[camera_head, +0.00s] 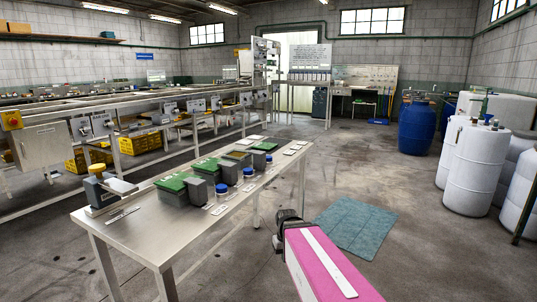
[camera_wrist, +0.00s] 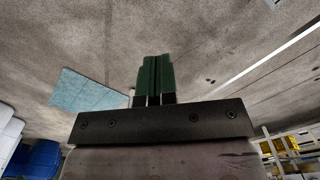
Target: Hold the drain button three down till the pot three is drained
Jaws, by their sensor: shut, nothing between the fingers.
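My gripper (camera_wrist: 155,80) is shut and empty in the wrist view, with its dark green fingers pressed together above the floor. In the head view my pink arm reaches to the right of the steel table, apart from it. On that table (camera_head: 140,231) stand several grey pots, some with green lids (camera_head: 172,183). Three blue-topped buttons stand along their right side: a near one (camera_head: 221,188), a middle one (camera_head: 248,172) and a far one (camera_head: 269,158). Their numbers are too small to read. The pots' contents are hidden.
A device with an orange knob (camera_head: 96,168) stands at the table's near left end. A teal mat (camera_head: 355,222) lies on the floor to the right. White tanks (camera_head: 474,165) and a blue barrel (camera_head: 417,128) stand at far right. Floor between is clear.

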